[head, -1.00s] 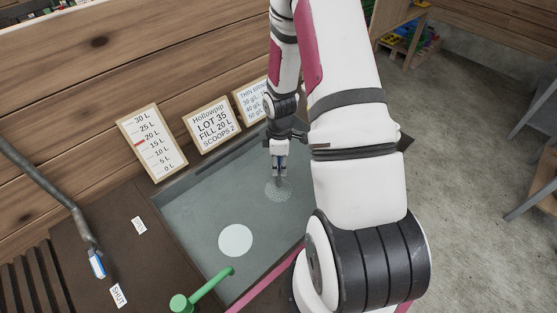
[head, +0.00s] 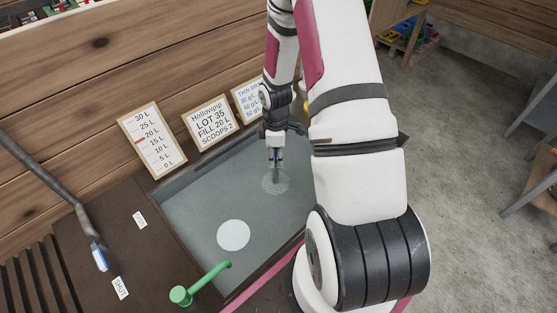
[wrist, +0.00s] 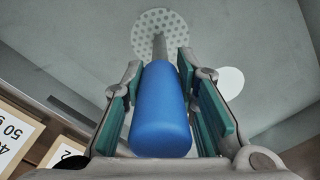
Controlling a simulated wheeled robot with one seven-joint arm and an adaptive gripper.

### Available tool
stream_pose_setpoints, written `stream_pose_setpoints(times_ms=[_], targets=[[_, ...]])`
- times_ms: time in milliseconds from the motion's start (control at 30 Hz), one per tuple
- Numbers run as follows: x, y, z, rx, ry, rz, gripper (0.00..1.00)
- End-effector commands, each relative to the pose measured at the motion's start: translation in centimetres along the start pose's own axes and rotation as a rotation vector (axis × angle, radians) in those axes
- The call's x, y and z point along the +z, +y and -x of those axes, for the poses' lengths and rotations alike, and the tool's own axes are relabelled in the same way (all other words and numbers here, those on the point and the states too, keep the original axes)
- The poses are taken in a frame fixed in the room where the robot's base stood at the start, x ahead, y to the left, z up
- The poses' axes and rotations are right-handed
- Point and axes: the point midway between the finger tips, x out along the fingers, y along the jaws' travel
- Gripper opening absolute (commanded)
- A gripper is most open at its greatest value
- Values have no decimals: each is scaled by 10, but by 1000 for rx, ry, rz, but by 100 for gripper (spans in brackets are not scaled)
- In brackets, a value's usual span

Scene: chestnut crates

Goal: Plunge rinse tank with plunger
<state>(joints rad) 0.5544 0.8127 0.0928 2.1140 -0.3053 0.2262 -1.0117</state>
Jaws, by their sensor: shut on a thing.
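The rinse tank (head: 190,205) is a grey rectangular basin in the middle of the head view. The plunger has a blue handle (wrist: 160,115), a thin grey shaft and a perforated round disc (wrist: 160,30). In the head view the disc (head: 275,182) shows in the tank's right part, below my gripper. My gripper (head: 276,155) is shut on the blue handle, with a green pad on each side of it in the wrist view. The disc appears within the tank area; its exact depth cannot be told. A pale white circle (head: 233,235) shows at the tank's bottom.
A green lever (head: 205,284) reaches over the tank's near edge. A grey pipe with a blue-tipped end (head: 99,258) and a SHUT label (head: 120,288) are at left. A litre scale board (head: 152,140) and two sign boards stand behind the tank.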

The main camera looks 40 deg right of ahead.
Motion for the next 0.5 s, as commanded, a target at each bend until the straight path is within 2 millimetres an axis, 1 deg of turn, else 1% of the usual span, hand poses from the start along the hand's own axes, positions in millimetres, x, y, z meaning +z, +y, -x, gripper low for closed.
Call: stream_pose_setpoints(times_ms=[67,167,500], targets=[[0,0,2,1,0,0,0],[-1,1,-3,-1,0,0,0],[-1,1,-39,-1,-1,-1,0]])
